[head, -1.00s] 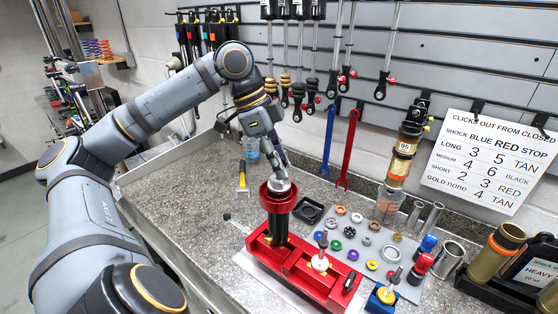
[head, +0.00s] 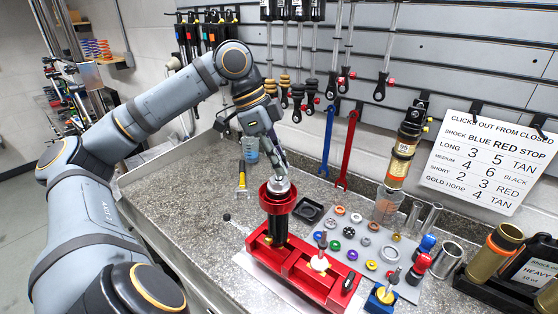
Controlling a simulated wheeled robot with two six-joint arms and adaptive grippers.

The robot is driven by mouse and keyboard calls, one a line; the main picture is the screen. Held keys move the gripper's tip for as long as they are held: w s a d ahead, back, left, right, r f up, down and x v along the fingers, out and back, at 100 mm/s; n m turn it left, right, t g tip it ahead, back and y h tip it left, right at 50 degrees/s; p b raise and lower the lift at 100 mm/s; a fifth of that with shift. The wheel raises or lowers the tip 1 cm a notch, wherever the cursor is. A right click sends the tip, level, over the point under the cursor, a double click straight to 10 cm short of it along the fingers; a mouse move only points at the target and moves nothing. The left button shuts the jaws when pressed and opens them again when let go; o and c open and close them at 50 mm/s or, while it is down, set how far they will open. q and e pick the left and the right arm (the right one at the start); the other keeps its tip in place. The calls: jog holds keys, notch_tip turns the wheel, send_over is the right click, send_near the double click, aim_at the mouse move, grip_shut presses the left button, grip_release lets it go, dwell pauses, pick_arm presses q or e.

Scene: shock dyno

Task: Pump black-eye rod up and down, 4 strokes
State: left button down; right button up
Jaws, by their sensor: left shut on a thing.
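A red bench fixture (head: 312,266) stands on the counter. Its raised red collar (head: 278,199) holds an upright dark shock body (head: 279,226) with a silver top (head: 279,185). My left gripper (head: 280,168) points down right above this silver top, its fingers close together. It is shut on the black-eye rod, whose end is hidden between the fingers. I cannot see the rod's black eye or how much shaft stands out of the body. My right gripper is not in view.
A grey mat (head: 380,240) with several coloured small parts lies right of the fixture. Rods hang on the wall above. The counter left of the fixture is mostly clear.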

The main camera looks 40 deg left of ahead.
pick_arm(q)
jog(key=shift+r+p, duration=2.75)
jog(key=shift+r, duration=0.35)
jog(key=shift+f, duration=0.1)
notch_tip(320, 180, down, 6)
jog(key=b, duration=0.6)
notch_tip(320, 180, up, 6)
jog(key=p, duration=0.5)
jog(key=shift+p, duration=0.4)
notch_tip(320, 180, down, 6)
jog(key=b, duration=0.6)
